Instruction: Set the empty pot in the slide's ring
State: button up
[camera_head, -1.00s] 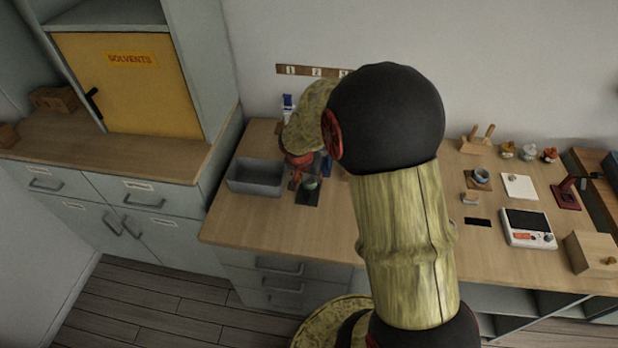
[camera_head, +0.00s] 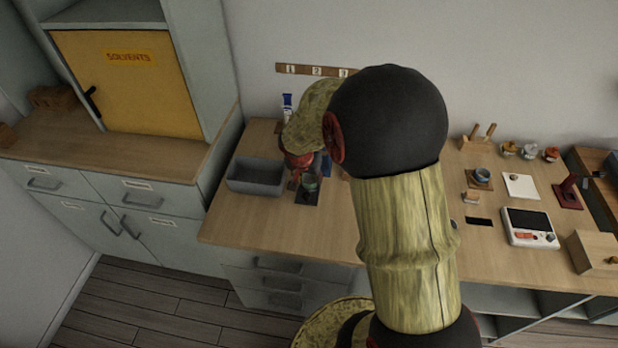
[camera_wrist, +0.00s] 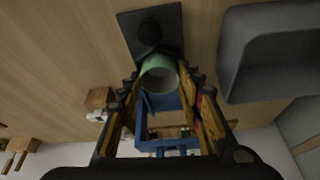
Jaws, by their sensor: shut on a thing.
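The pot (camera_wrist: 159,76) is a small green cup with a pale, empty-looking inside, between my fingertips in the wrist view. It also shows in the head view (camera_head: 311,184), just below my gripper. My gripper (camera_wrist: 160,82) is shut on the pot. A dark plate (camera_wrist: 173,18) with a black rounded part (camera_wrist: 149,32) lies just beyond the pot; the plate also shows in the head view (camera_head: 307,198). A blue frame (camera_wrist: 148,134) shows between my fingers behind the pot. I cannot make out the slide's ring clearly, nor whether the pot touches the plate.
A grey open bin (camera_head: 255,178) stands left of the plate on the wooden bench. A blue-and-white tube (camera_head: 287,104) stands behind. A wooden block (camera_wrist: 98,98) is close to my fingers in the wrist view. Bench space in front of the plate is clear.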

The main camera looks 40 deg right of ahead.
dwell(0.3)
jog(key=o, duration=0.8)
jog(key=shift+c, duration=0.2)
jog(key=shift+o, duration=0.5)
jog(key=shift+r, duration=0.1)
jog(key=shift+p+v, duration=1.05)
jog(key=shift+v, duration=1.35)
jog(key=v, duration=1.2)
